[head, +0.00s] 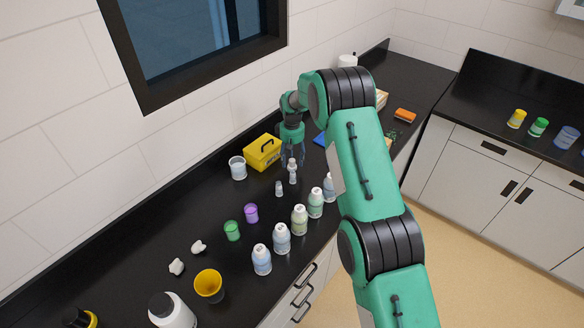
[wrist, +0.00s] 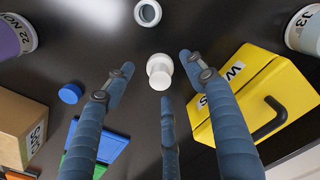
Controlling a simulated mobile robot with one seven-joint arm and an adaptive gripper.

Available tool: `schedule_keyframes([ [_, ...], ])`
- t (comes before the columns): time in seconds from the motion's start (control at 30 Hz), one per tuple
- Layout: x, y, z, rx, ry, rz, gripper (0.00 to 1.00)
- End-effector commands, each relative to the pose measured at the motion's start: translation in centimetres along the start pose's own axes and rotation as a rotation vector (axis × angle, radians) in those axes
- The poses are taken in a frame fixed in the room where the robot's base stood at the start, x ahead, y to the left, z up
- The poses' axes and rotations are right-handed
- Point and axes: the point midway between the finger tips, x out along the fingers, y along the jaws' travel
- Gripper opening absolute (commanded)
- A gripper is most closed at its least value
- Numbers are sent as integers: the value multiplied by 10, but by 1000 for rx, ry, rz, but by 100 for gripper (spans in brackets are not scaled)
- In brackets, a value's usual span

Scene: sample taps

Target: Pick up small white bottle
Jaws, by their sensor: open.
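A small white bottle (head: 293,172) stands upright on the black counter, just below my gripper (head: 293,155). In the wrist view the same white bottle (wrist: 159,72) is seen from above, in the space among the fingertips. My gripper has three blue fingers, spread open and empty, with no finger visibly touching the bottle. A second small whitish container (head: 279,188) stands a little nearer the camera. In the wrist view a round open-topped container (wrist: 147,12) shows at the top edge.
A yellow case (wrist: 265,95) lies close on the right in the wrist view. A cardboard box (wrist: 20,125), a blue cap (wrist: 70,93) and a blue flat item (wrist: 105,145) are on the left. Several labelled bottles (head: 299,220) line the counter's front edge.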

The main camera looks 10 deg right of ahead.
Motion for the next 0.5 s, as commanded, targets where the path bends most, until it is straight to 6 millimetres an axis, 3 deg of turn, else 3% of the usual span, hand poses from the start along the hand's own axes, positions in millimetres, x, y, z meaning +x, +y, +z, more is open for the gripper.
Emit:
schedule_keyframes([
  [0.23, 26, 1, 0, 0, -1, 0, 55],
  [0.5, 34, 1, 0, 0, 0, 0, 55],
])
